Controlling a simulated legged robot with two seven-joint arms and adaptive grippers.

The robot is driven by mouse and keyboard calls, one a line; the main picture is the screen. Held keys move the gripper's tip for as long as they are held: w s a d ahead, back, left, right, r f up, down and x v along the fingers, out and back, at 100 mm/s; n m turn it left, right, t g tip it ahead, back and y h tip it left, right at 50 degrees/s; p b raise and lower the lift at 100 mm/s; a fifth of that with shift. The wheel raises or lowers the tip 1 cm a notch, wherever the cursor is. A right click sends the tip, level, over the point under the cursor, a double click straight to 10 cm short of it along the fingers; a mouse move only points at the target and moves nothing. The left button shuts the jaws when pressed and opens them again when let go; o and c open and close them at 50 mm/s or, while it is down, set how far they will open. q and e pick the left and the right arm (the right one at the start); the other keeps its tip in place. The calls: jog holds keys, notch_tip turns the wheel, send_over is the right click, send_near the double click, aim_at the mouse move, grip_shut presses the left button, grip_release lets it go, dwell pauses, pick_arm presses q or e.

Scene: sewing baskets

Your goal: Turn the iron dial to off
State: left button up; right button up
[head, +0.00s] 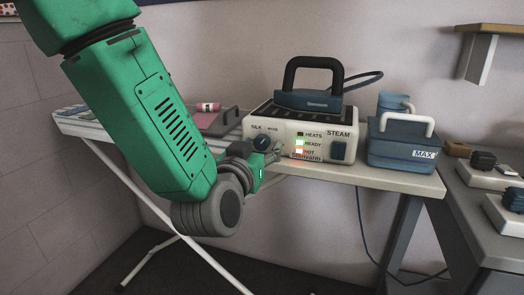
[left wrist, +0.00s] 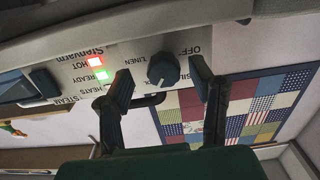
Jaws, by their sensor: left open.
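The iron station (head: 318,158) is a cream box with a dark iron (head: 308,99) resting on top. Its dark blue dial (head: 262,142) is on the left of the front panel, near the word SILK. The left wrist view shows the panel upside down, with the dial (left wrist: 163,70) between OFF at the right and LINEN at the left. My left gripper (head: 262,166) is at the panel below the dial. Its open fingers (left wrist: 161,80) stand on either side of the dial, apparently not pressing it. My right gripper is out of view.
The READY light (head: 299,143) glows green and the HOT light (head: 299,151) red. A dark switch (head: 338,151) is on the panel's right. A blue MAX tank (head: 402,150) stands right of the station. A patchwork cloth (left wrist: 262,105) shows nearby.

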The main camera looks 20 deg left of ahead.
pick_arm(q)
jog(key=shift+w+a, duration=0.35)
jog(key=shift+w, duration=0.1)
jog(key=shift+c, duration=0.4)
jog(key=shift+d, duration=0.2)
grip_shut()
